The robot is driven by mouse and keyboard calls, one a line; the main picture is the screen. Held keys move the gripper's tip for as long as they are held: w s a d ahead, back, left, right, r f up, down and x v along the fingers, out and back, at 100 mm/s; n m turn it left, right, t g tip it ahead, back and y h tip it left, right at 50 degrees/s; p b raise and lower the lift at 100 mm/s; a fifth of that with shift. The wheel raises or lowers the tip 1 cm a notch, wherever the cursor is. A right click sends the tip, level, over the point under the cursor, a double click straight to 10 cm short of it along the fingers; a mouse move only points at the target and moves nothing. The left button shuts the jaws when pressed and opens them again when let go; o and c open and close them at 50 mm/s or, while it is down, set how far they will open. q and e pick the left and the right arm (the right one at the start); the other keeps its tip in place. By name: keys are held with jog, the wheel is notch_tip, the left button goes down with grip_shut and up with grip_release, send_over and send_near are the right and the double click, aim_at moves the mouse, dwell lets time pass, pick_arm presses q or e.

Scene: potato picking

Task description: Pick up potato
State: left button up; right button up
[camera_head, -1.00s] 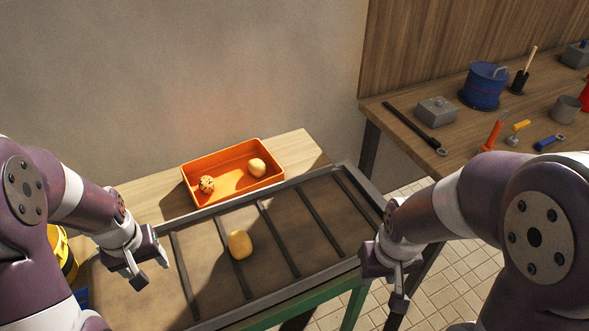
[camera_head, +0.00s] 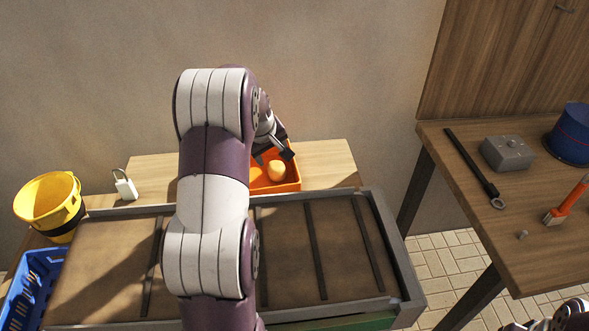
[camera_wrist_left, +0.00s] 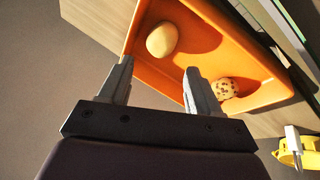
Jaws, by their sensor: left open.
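My left arm reaches across the conveyor in the head view, and its open gripper (camera_head: 284,151) is over the back of the orange tray (camera_head: 291,186). In the left wrist view, the open fingers (camera_wrist_left: 155,76) are apart with nothing between them. A plain yellow potato (camera_wrist_left: 161,39) lies in the orange tray (camera_wrist_left: 258,72) just beyond the fingertips; a plain potato also shows in the tray in the head view (camera_head: 277,170). A dark-spotted potato (camera_wrist_left: 223,89) lies in the tray beside the other finger. My left arm hides part of the conveyor and the tray's left part in the head view.
The brown conveyor (camera_head: 285,245) with dark slats runs in front of the tray. A padlock (camera_head: 125,188), yellow bucket (camera_head: 48,205) and blue crate (camera_head: 32,290) stand at left. A bench (camera_head: 470,215) with tools stands at right.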

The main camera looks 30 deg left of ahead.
aim_at(275, 167)
pick_arm(q)
jog(key=x, duration=0.7)
jog(key=a+x, duration=0.1)
jog(key=x, duration=0.3)
jog(key=shift+w+f, duration=0.1)
jog(key=shift+f, duration=0.1)
jog(key=shift+r, duration=0.1)
jog(key=c, duration=0.8)
